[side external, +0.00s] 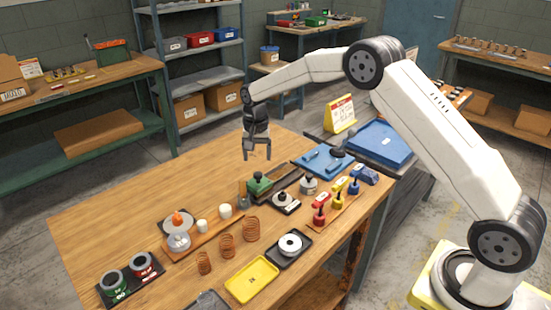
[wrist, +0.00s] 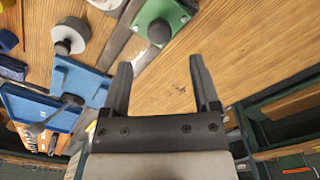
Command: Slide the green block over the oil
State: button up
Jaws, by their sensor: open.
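The green block (side external: 259,186) with a dark round knob on top sits at the left end of a dark rail (side external: 289,180) on the wooden table. It also shows at the top of the wrist view (wrist: 160,20), beyond my fingertips. My gripper (side external: 257,157) is open, empty and pointing down, above the table behind the block; in the wrist view its two fingers (wrist: 160,65) are spread apart with bare wood between them. I cannot make out the oil clearly. A small greyish, see-through item (side external: 243,195) stands just left of the block.
Right of the rail are a blue tray (side external: 322,162) and a board with red, yellow and blue knobs (side external: 340,202). In front lie copper coils (side external: 228,246), a yellow plate (side external: 252,280) and a spool on a black tray (side external: 289,246). The table's back left is clear.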

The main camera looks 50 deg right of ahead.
aim_at(258, 173)
jog(key=shift+f, duration=3.15)
jog(key=shift+c, duration=0.2)
grip_shut()
